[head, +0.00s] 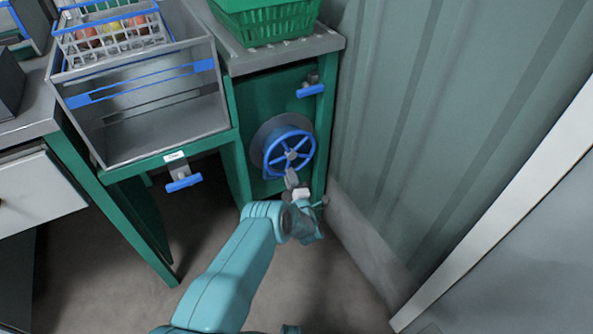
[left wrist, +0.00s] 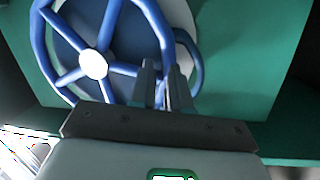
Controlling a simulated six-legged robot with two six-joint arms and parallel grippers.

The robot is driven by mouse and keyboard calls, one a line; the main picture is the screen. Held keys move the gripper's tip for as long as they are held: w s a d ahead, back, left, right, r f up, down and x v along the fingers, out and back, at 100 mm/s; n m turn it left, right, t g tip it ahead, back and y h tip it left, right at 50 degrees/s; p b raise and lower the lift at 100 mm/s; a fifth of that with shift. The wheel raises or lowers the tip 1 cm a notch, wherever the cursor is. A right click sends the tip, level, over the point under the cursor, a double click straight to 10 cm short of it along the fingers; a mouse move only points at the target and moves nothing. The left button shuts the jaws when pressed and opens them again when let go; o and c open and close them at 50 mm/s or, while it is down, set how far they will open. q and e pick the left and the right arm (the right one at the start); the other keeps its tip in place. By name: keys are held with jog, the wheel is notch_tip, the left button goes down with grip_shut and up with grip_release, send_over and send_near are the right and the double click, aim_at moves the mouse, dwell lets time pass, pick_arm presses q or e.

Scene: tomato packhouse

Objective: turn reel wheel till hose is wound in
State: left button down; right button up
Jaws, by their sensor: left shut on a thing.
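The blue spoked reel wheel (head: 291,154) is on the green cabinet front, with a round grey disc behind it. In the left wrist view the wheel (left wrist: 94,64) fills the upper left, with its pale hub facing me. My left gripper (head: 291,181) is at the wheel's lower rim. Its fingers (left wrist: 161,82) are shut on the rim at the wheel's lower right in the wrist view. A blue curved band (left wrist: 195,62) shows behind the wheel; I cannot tell whether it is hose. No loose length of hose is clearly visible. My right gripper is out of view.
A blue-handled valve (head: 310,89) is above the wheel, and another blue handle (head: 184,182) is to its left. A green basket (head: 265,22) stands on the counter. A grey bin (head: 150,115) is at the left. The corrugated wall (head: 440,120) is close on the right.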

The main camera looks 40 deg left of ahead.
aim_at(279, 174)
pick_arm(q)
jog(key=shift+s+a+r+m+h+p, duration=0.25)
jog(key=shift+s+m+p, duration=0.35)
jog(key=shift+m, duration=0.4)
jog(key=shift+s+a+r+m+h+p, duration=0.15)
jog(key=shift+s+r+m+h+p, duration=0.15)
jog(key=shift+s+m+p, duration=0.5)
jog(key=shift+s+a+r+m+h+p, duration=0.25)
jog(key=shift+m+h+p, duration=0.15)
jog(key=shift+m, duration=0.8)
jog(key=c, duration=1.1)
grip_release()
jog(key=p+v, duration=0.3)
jog(key=v, duration=1.3)
jog(key=shift+d+f+p, duration=0.15)
jog(key=shift+f+p, duration=0.05)
jog(key=shift+p, duration=0.2)
